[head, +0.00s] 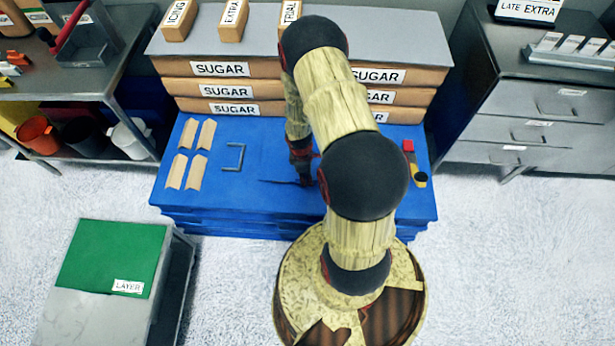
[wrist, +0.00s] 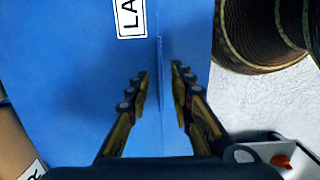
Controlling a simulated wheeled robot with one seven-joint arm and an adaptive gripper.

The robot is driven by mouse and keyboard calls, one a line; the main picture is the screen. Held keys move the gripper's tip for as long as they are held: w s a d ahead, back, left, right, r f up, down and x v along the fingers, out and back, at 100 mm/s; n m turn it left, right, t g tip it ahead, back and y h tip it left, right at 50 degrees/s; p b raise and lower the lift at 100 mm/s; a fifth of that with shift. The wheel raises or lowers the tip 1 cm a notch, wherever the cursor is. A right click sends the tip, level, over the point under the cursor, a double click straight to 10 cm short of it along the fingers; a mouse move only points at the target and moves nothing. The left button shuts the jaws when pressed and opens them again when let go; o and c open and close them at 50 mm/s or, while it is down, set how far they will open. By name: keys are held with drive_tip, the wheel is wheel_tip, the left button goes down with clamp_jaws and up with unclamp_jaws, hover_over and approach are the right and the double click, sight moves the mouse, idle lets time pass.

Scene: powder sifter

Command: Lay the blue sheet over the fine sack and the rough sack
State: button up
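A blue sheet (head: 225,200) covers the top of a low blue stack in front of the sugar sacks. In the wrist view the blue sheet (wrist: 75,70) carries a white label (wrist: 131,17) reading "LA", cut off by the frame. A thin upright blue ridge (wrist: 161,85) stands on it. My gripper (head: 303,178) is low over the sheet, partly hidden by my arm. In the wrist view my gripper (wrist: 159,77) is open, its fingers apart on either side of the ridge, with gaps visible. I cannot make out any sack labelled fine or rough.
Stacked sugar sacks (head: 223,91) under a grey top (head: 390,35) stand behind. Light brown strips (head: 198,171) and a grey handle (head: 235,157) lie on the blue. A green LAYER sheet (head: 110,250) lies front left. Drawers (head: 540,130) stand right.

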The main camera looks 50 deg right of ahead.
drive_tip(key=w+a+r+m+t+p, duration=0.1)
drive_tip(key=w+a+r+p, duration=0.15)
drive_tip(key=r, duration=1.05)
drive_tip(key=w+a+r+m+t+h+p, duration=0.1)
drive_tip(key=w+a+r+p, duration=0.15)
drive_tip(key=r, duration=0.95)
drive_tip(key=w+a+r+m+t+p, duration=0.1)
drive_tip(key=a+r+m, duration=0.15)
drive_tip(key=r, duration=1.05)
drive_tip(key=s+a+r+m+t+y, duration=0.1)
drive_tip(key=s+a+r+m, duration=0.1)
drive_tip(key=s+a+r, duration=0.4)
drive_tip(key=s+a+r+m+t, duration=0.1)
drive_tip(key=s+a+r, duration=0.6)
drive_tip(key=r, duration=0.7)
drive_tip(key=shift+s+a+m+t+y, duration=0.35)
drive_tip(key=shift+a+t, duration=0.25)
drive_tip(key=shift+a, duration=0.5)
drive_tip(key=shift+w+d, duration=0.1)
drive_tip(key=shift+d, duration=0.05)
